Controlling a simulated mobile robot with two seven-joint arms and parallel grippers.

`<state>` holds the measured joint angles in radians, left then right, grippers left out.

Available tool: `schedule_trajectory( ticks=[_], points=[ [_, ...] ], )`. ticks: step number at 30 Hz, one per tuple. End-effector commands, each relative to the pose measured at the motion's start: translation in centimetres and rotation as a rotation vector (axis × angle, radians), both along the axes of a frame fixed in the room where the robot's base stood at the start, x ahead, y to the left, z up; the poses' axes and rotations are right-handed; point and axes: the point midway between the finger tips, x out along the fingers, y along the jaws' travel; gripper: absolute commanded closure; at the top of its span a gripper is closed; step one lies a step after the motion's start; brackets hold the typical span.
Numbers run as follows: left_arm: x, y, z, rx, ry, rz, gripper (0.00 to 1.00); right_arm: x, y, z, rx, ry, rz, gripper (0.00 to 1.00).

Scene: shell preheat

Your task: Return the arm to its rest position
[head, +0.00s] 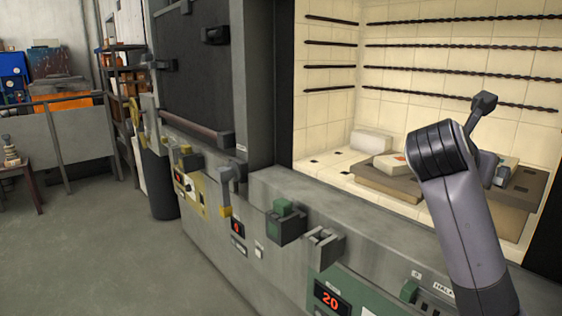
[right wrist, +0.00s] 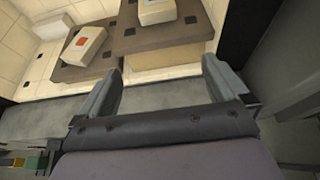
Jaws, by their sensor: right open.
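My right arm (head: 465,225) rises from the bottom right in the head view, in front of the open furnace chamber. Its wrist bends at the top, and the gripper is partly hidden behind it. In the right wrist view my right gripper (right wrist: 162,82) has its two fingers wide apart with nothing between them. The fingers point toward the chamber, with the front edge of a brown slab (right wrist: 125,46) beyond them. My left gripper is not in view.
The chamber has pale tiled walls (head: 325,100) and dark heating rods. Inside are a white block (head: 371,142), a block with an orange patch (right wrist: 85,43) and another pale block (right wrist: 157,10) on brown slabs. A grey ledge with control boxes (head: 286,222) runs in front.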

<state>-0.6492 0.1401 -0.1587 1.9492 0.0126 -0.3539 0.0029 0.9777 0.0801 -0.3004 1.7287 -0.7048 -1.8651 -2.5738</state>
Motion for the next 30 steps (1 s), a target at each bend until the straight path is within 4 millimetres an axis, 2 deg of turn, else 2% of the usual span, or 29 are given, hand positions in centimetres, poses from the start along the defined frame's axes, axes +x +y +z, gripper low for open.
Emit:
schedule_trajectory(
  ticks=[2,3,8,14,21,26,30],
  points=[
    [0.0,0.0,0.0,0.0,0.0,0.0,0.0,0.0,0.0,0.0,0.0,0.0,0.0,0.0],
    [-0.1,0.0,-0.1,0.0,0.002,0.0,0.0,-0.1,0.1,-2.1,0.046,-0.013,-0.006,0.0],
    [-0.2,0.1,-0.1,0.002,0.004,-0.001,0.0,-0.7,0.8,-8.0,0.235,-0.097,-0.038,0.0],
    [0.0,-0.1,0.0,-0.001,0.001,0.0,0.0,-3.2,1.9,-16.4,0.526,-0.198,-0.135,0.0],
    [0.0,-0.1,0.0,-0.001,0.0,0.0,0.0,-8.8,3.5,-25.8,0.913,-0.312,-0.363,0.0],
    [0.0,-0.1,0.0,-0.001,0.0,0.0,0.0,-13.7,4.6,-30.7,1.149,-0.38,-0.582,0.0],
    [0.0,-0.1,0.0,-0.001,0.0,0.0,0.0,-18.4,5.6,-34.1,1.326,-0.435,-0.812,0.0]
  ],
)
